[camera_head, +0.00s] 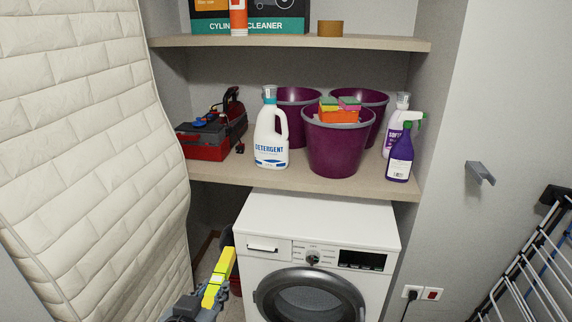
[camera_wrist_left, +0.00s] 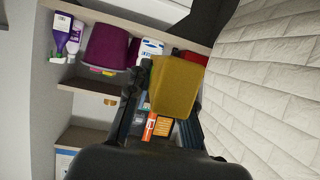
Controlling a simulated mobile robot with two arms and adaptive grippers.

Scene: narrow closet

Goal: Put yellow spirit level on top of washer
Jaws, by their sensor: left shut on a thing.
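The yellow spirit level (camera_head: 221,272) is at the lower left of the head view, left of the washer and near its front left edge. My left gripper (camera_head: 212,289) is shut on it. In the left wrist view the yellow spirit level (camera_wrist_left: 176,88) sits between the dark fingers of my left gripper (camera_wrist_left: 163,98), seen close up. The white washer (camera_head: 318,218) stands under the lower shelf. The part of its top in front of the shelf is bare. My right gripper is in neither view.
The lower shelf (camera_head: 300,178) overhangs the washer's back and carries a red-black toolbox (camera_head: 205,140), a detergent bottle (camera_head: 271,135), purple buckets (camera_head: 337,148) and spray bottles (camera_head: 400,158). A padded mattress (camera_head: 95,130) leans at left. A drying rack (camera_head: 530,260) stands at right.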

